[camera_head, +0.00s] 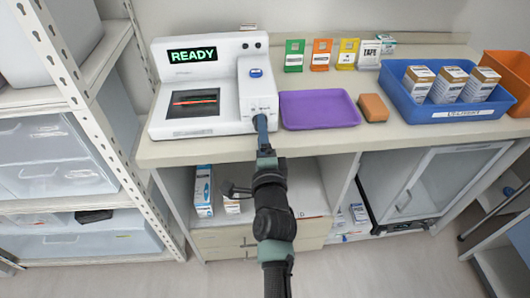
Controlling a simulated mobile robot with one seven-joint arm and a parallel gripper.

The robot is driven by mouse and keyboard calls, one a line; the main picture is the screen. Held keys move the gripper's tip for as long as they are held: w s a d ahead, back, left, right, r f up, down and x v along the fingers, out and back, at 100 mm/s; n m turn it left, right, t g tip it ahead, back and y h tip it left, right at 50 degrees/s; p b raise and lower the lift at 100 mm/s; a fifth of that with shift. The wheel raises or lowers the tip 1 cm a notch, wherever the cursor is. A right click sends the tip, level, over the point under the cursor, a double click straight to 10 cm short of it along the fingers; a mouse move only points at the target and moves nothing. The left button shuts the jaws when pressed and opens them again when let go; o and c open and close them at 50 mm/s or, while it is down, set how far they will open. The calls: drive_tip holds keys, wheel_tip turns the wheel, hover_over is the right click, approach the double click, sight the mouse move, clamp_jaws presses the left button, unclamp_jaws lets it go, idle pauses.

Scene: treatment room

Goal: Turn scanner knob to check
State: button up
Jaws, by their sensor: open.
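The white scanner (222,58) stands at the left of the counter, with a green READY on its dark display (192,55). A dark scan window with a red line (193,103) is on its top. A blue button or knob (255,72) sits on the scanner's raised right part, in plain view. Small markings show lower on the front of that part. My gripper (261,122) is at this lower front, and my arm comes up from the bottom of the picture. The fingertips are small here, and whatever lies behind them is hidden. I cannot tell whether they touch the scanner.
A purple tray (318,108) and a brown block (373,107) lie right of the scanner. A blue bin (467,112) holds white boxes. Colored packets stand along the wall. A metal shelf post (70,85) rises at the left. Open shelves are below the counter (240,148).

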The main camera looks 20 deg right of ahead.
drive_tip(key=p+v, duration=0.5)
drive_tip(key=v, duration=0.7)
drive_tip(key=shift+r, duration=0.15)
